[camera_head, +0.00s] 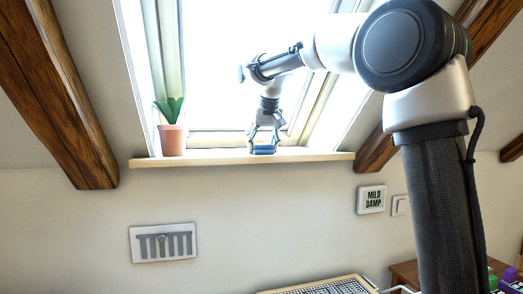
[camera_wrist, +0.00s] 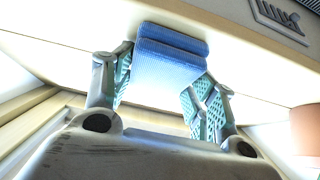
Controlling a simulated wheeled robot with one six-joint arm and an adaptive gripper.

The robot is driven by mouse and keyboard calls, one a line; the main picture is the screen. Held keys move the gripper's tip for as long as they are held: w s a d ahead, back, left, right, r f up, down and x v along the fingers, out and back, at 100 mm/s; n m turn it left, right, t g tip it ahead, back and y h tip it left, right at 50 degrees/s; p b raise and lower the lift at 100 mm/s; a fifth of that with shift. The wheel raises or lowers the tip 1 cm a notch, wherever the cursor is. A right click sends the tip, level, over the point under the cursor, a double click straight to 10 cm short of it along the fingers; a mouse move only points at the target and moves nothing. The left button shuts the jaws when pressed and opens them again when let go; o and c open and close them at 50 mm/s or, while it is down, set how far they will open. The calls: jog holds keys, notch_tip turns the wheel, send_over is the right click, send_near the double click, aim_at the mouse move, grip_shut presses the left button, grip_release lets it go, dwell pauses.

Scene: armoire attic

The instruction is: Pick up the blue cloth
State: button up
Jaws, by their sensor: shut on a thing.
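The blue cloth (camera_head: 263,150) is at the window sill (camera_head: 200,160), under my gripper (camera_head: 264,140). In the wrist view the folded blue cloth (camera_wrist: 170,55) sits between the two teal-padded fingers of my gripper (camera_wrist: 160,85). The fingers are closed in on its two sides. The cloth lies at or just above the sill; I cannot tell whether it touches the sill.
A potted plant (camera_head: 172,135) stands on the sill to the left. Wooden beams (camera_head: 65,90) slope at the sides. The sill between plant and gripper is clear.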

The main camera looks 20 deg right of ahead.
jog(key=shift+s+r, duration=0.25)
jog(key=shift+r, duration=0.25)
notch_tip(320, 180, up, 6)
jog(key=shift+w+f, duration=0.1)
jog(key=s, duration=1.9)
jog(key=shift+s, duration=0.4)
